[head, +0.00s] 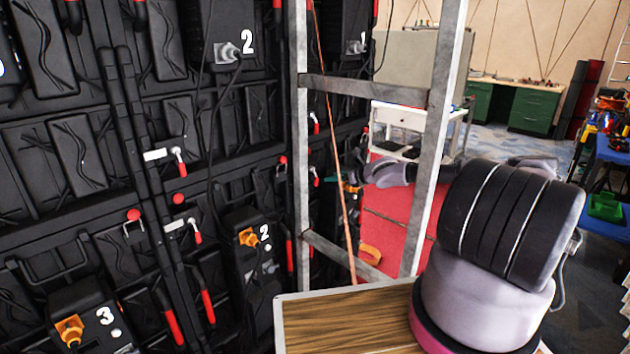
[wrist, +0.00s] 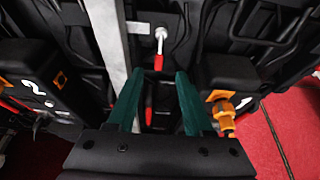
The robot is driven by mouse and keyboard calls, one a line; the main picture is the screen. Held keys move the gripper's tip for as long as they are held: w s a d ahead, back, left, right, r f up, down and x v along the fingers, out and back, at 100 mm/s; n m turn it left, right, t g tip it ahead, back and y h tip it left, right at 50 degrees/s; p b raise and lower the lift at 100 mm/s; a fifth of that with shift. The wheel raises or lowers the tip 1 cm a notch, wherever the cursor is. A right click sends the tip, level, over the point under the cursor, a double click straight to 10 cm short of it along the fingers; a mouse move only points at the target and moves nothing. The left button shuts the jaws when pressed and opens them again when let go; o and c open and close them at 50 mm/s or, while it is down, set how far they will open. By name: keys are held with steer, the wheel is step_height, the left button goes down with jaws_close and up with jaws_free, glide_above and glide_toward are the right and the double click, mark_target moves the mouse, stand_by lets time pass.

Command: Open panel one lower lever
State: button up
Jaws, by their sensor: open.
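Panel one's lower box (wrist: 228,72), dark with a white 1 and an orange plug (wrist: 222,108), is at the right of the wrist view. A silver lever with a red grip (wrist: 159,62) hangs on the black wall just beyond my fingertips, near the middle between them. My gripper (wrist: 158,80) has two teal fingers spread apart with nothing held. In the head view, it is partly hidden behind the metal frame (head: 345,175), close to a small red-tipped lever (head: 315,177) on the wall's right edge. Contact cannot be told.
Another red handle (wrist: 148,116) shows lower between my fingers. A box marked 2 (wrist: 40,85) stands at left. A metal ladder-like frame (head: 436,130) rises before the wall, with an orange cable (head: 338,170) near it. A wooden top (head: 345,325) lies below.

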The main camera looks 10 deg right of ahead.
mark_target(317, 178)
steer(key=x, duration=1)
steer(key=shift+w+a, duration=0.2)
steer(key=shift+w, duration=0.1)
jaws_close()
